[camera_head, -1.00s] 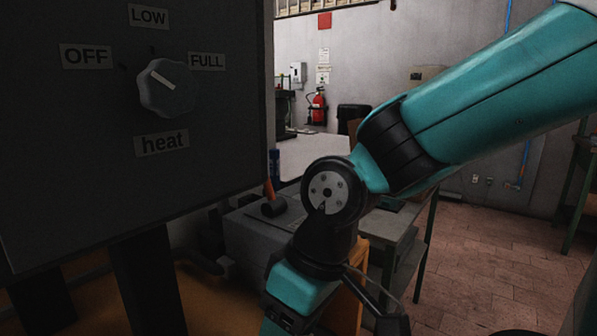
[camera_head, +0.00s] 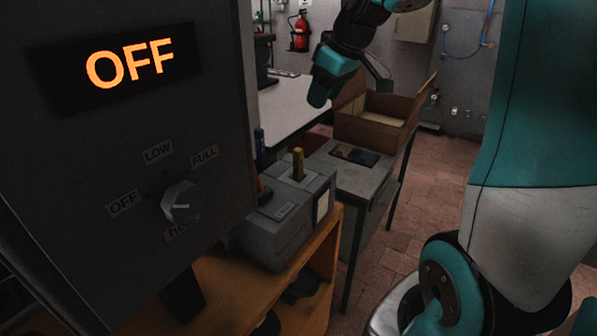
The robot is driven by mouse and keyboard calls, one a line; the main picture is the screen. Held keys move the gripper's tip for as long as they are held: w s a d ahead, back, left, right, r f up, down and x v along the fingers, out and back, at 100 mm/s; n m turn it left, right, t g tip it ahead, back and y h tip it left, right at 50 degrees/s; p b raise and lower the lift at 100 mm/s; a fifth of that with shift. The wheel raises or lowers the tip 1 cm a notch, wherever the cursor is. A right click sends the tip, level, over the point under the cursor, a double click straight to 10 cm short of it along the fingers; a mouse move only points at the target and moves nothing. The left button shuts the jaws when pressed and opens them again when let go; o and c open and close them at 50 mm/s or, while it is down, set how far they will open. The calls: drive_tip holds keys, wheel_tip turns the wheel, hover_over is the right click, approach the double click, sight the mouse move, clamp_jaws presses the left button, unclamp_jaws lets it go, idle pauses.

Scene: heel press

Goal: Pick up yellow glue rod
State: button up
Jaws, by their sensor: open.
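The yellow glue rod (camera_head: 298,163) stands upright in the top of a grey box (camera_head: 282,233), right of the dark control panel. Its lower end is hidden in the box. My gripper (camera_head: 381,78) shows only as a small dark part beside my teal wrist at the top of the view, and its fingertips are hard to make out. It is open, above and to the right of the yellow rod in the picture, apart from it.
The control panel (camera_head: 110,130) reads OFF and stands close on the left. A blue rod (camera_head: 259,139) and a red piece (camera_head: 261,186) are by the grey box. An open brown box (camera_head: 372,130) stands behind, on a grey table (camera_head: 365,181).

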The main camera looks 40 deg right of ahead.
drive_tip(key=p, duration=0.2)
approach(298, 149)
drive_tip(key=x, duration=0.5)
drive_tip(key=shift+s, duration=0.1)
drive_tip(key=shift+p+x, duration=1.15)
drive_tip(key=shift+x, duration=1.6)
drive_tip(key=shift+c, duration=0.4)
clamp_jaws()
